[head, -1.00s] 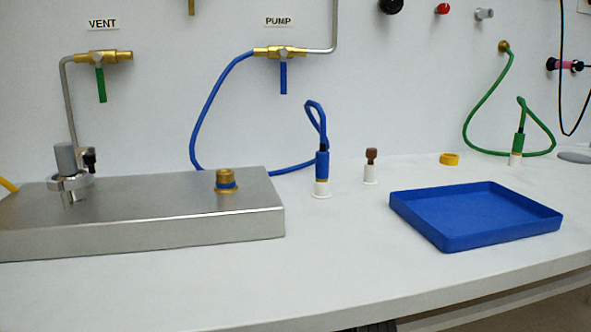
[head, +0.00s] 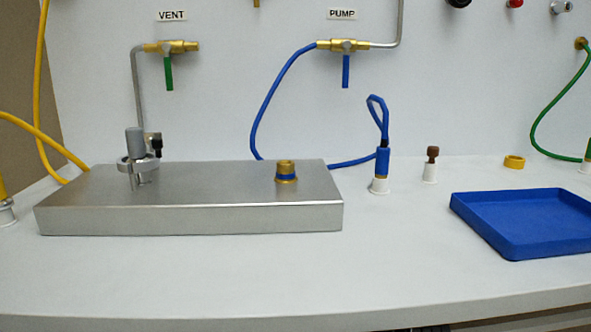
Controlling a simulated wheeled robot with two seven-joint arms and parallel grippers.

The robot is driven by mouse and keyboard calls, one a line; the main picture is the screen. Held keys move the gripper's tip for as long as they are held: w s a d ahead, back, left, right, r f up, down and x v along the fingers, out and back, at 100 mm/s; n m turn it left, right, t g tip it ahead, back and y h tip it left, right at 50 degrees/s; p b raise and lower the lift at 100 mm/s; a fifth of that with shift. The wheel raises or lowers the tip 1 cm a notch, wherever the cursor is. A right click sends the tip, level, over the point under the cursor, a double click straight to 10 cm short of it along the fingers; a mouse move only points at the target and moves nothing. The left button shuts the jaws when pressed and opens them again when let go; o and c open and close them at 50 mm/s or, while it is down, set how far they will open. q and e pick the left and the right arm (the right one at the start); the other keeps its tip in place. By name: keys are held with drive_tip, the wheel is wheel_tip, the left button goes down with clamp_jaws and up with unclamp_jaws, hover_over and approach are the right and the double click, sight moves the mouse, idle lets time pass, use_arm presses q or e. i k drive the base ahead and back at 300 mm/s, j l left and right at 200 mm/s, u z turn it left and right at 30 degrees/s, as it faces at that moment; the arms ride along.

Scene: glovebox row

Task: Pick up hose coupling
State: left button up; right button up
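The blue hose coupling (head: 382,161) stands upright in a white holder (head: 380,186) on the bench, right of the metal box. Its blue hose (head: 262,108) loops up from the top and runs behind the box to the PUMP valve (head: 345,45). A green coupling (head: 586,150) is cut by the right edge, and a yellow one (head: 3,188) by the left edge. Which coupling is meant, the pictures do not tell. Neither of my grippers is in view.
A brown plug (head: 431,164), a yellow ring (head: 514,162) and a blue tray (head: 490,240) are to the right. The bench front is clear.

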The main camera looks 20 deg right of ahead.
sight(382, 151)
drive_tip(key=k+j, duration=0.35)
drive_tip(key=k, duration=0.2)
drive_tip(key=k+j, duration=0.4)
drive_tip(key=k, duration=0.15)
drive_tip(key=z, duration=1.75)
